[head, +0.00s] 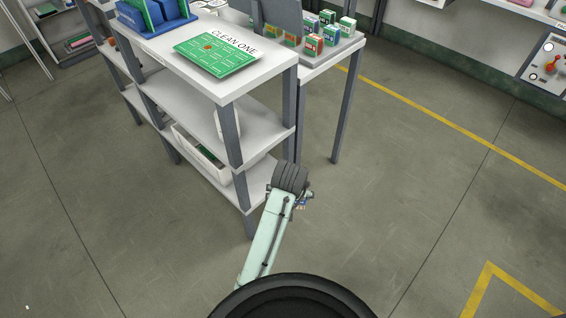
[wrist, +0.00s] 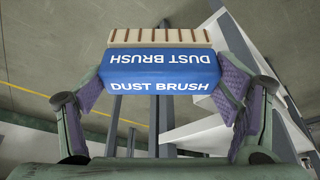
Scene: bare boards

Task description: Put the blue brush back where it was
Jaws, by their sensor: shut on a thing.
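The blue brush (wrist: 160,72) fills the middle of the wrist view. It is a blue block lettered "DUST BRUSH", with a row of tan bristles (wrist: 160,38) along its far side. My gripper (wrist: 162,82) is shut on the brush, one purple-padded finger at each end. In the head view my arm reaches low beside the front corner of the shelf unit. The gripper and brush cannot be made out there, hidden behind the arm's dark end.
A grey-legged white shelf unit (head: 228,92) stands close by my arm, with a green circuit board (head: 215,54), a "CLEAN ONE" label and a blue rack (head: 152,17) on top. A white bin (head: 200,152) sits on a lower shelf. A table with small boxes (head: 313,45) adjoins it. Floor at right is clear.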

